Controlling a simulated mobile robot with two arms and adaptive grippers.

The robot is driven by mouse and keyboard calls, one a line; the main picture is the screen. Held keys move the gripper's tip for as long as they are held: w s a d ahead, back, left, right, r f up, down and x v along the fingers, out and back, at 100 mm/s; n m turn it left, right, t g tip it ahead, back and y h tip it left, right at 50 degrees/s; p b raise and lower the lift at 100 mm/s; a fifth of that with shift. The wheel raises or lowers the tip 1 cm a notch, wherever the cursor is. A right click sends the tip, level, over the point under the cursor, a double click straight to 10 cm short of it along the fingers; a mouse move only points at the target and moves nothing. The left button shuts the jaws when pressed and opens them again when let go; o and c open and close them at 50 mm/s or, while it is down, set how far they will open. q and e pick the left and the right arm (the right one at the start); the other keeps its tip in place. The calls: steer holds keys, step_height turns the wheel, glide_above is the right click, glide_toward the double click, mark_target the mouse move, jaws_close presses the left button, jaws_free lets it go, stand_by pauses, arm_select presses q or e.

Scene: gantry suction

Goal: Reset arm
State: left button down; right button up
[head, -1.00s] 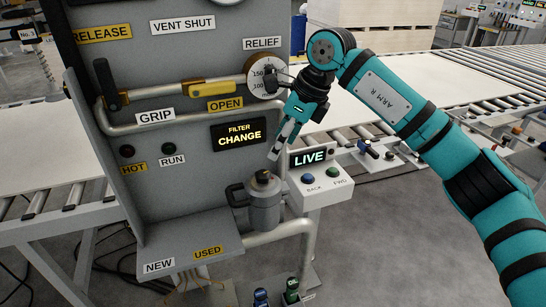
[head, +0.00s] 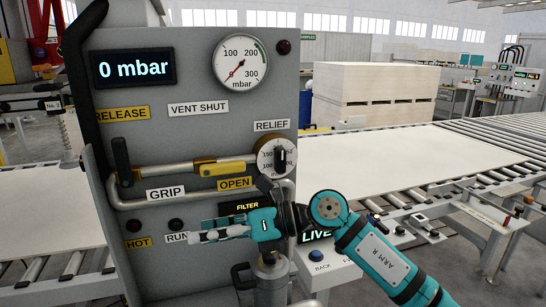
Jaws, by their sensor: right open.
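My right arm (head: 375,255), teal and marked ARM R, comes in from the lower right. My right gripper (head: 197,238) points left in front of the lower part of the grey control panel (head: 215,135). Its fingers are open with nothing seen between them, near the RUN label (head: 176,238). It covers part of the FILTER display (head: 247,206), and my arm covers part of the LIVE box (head: 318,236). The grey filter canister (head: 270,285) stands below the gripper, partly cut off. My left gripper is not in view.
The panel carries a 0 mbar display (head: 132,68), a round gauge (head: 241,66), a relief dial (head: 277,157) and a yellow-sleeved lever (head: 222,167) at OPEN. A roller conveyor (head: 490,180) with a white sheet (head: 400,160) runs behind. Stacked boards (head: 375,95) stand farther back.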

steer(key=w+d+r+m+t+y, duration=0.1)
steer(key=d+r+m+t, duration=0.1)
steer(key=d+m+t, duration=0.5)
steer(key=w+d+r+m+t+y, duration=0.2)
steer(key=m+t, duration=0.7)
steer(key=m, duration=0.4)
steer(key=s+d+f+m+t+h, duration=0.1)
steer(key=d+f+m+t+h, duration=0.1)
steer(key=d+f+m+h, duration=1.65)
steer(key=s+d+f+m+g, duration=0.3)
steer(key=s+f+m+g, duration=0.35)
steer(key=s+f, duration=0.55)
steer(key=s+d+f+m+g, duration=0.1)
steer(key=s+f+g, duration=0.35)
steer(key=s, duration=0.35)
steer(key=s+f+g, duration=0.3)
steer(key=s+f, duration=0.2)
steer(key=s, duration=0.4)
step_height(320, 180, down, 27)
steer(key=s+g, duration=0.2)
steer(key=s+d+f, duration=0.3)
steer(key=s+f, duration=1.2)
steer(key=shift+s+g, duration=0.35)
steer(key=shift+g, duration=0.05)
